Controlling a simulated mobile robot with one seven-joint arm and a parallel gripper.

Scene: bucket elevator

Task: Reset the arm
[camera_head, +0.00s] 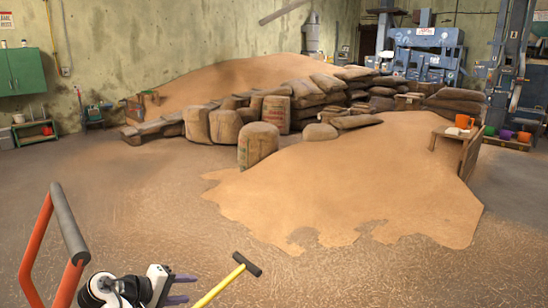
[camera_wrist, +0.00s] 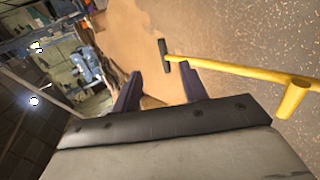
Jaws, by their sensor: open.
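My gripper (camera_head: 184,288) is at the bottom left of the head view, low over the floor, with its two dark purple fingers pointing right. In the wrist view my gripper (camera_wrist: 160,88) is open, and no object shows between its fingers. A yellow-handled tool with a dark head (camera_head: 236,267) is close to the right of the fingers in the head view. In the wrist view the yellow tool (camera_wrist: 235,70) runs in from the right edge, and its dark head appears just beyond the fingertips. Whether the tool touches a finger cannot be told.
An orange bar with a dark grip (camera_head: 40,240) stands at the lower left. A spread grain pile (camera_head: 340,185) covers the middle floor, with stacked sacks (camera_head: 270,112) behind it. Blue machinery (camera_head: 428,50) and colored buckets (camera_head: 506,135) are at the right. Floor at the left is clear.

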